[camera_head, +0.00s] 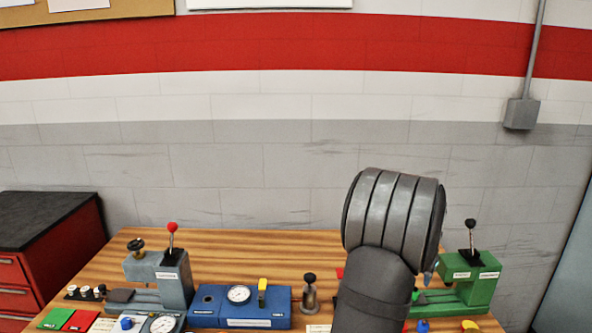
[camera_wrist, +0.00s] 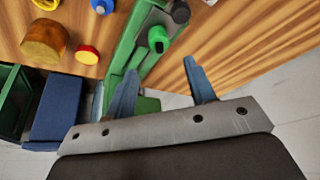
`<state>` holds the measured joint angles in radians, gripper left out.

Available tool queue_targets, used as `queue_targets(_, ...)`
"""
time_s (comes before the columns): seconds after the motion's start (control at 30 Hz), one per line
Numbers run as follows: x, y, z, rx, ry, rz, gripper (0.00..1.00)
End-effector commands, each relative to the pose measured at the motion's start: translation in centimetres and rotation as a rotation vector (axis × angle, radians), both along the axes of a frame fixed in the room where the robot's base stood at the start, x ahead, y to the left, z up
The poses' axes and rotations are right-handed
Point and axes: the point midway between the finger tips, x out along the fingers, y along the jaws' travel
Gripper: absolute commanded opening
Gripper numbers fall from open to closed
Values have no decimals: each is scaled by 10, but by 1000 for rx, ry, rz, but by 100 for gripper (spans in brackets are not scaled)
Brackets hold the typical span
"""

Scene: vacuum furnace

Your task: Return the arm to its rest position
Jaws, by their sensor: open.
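My arm (camera_head: 392,215) rises from the bottom of the head view, right of centre, and stands in front of the table. It hides most of my gripper in that view. In the wrist view my gripper (camera_wrist: 160,66) is open, with its two blue-grey fingers apart. Nothing is held between the fingers. A green device (camera_wrist: 128,45) with a green knob (camera_wrist: 158,40) lies beyond the fingers, and the left finger overlaps its lower part in the picture. I cannot tell whether they touch.
The wooden table (camera_head: 235,247) bears a grey lever device (camera_head: 175,280), a blue gauge box (camera_head: 268,310) and a green lever device (camera_head: 480,280) right of my arm. A brown cylinder (camera_wrist: 45,40) and a red-topped piece (camera_wrist: 87,54) stand left.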

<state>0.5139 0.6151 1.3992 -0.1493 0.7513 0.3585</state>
Motion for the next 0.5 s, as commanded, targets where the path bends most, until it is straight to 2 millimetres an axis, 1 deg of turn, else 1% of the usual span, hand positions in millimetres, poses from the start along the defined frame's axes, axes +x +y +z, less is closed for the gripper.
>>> queue_targets(0.03, -3, 3, 11, -1, -2, 0, 50)
queue_targets(0.2, -12, 12, 42, -1, -3, 0, 50)
queue_targets(0.3, -7, 6, 16, 4, 6, -1, 50)
queue_targets(0.5, 5, -5, -19, 2, 4, 1, 50)
